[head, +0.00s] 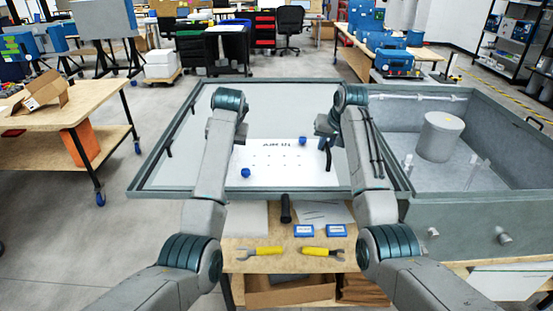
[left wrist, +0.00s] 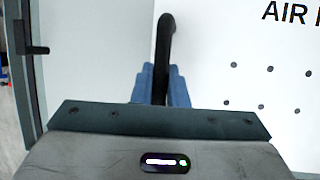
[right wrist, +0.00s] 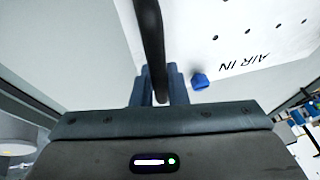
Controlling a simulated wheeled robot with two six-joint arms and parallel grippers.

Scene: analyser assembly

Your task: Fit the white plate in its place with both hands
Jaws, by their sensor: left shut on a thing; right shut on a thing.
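The white plate (head: 285,168) with "AIR IN" lettering and rows of dark holes is over the grey panel inside the open frame (head: 160,190). I cannot tell whether it touches the panel. It also shows in the left wrist view (left wrist: 235,45) and right wrist view (right wrist: 205,25). My left gripper (left wrist: 161,88) is shut on a black handle (left wrist: 165,45) at one side of the plate. My right gripper (right wrist: 155,85) is shut on another black handle (right wrist: 152,40) at the opposite side.
Blue knobs (head: 245,173) sit on the plate. A grey box section (head: 470,190) with a cylinder (head: 440,137) adjoins the frame at right. In front, a wooden bench (head: 290,262) holds yellow-handled tools (head: 322,251) and small blue boxes (head: 304,231). A wooden table (head: 90,100) stands left.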

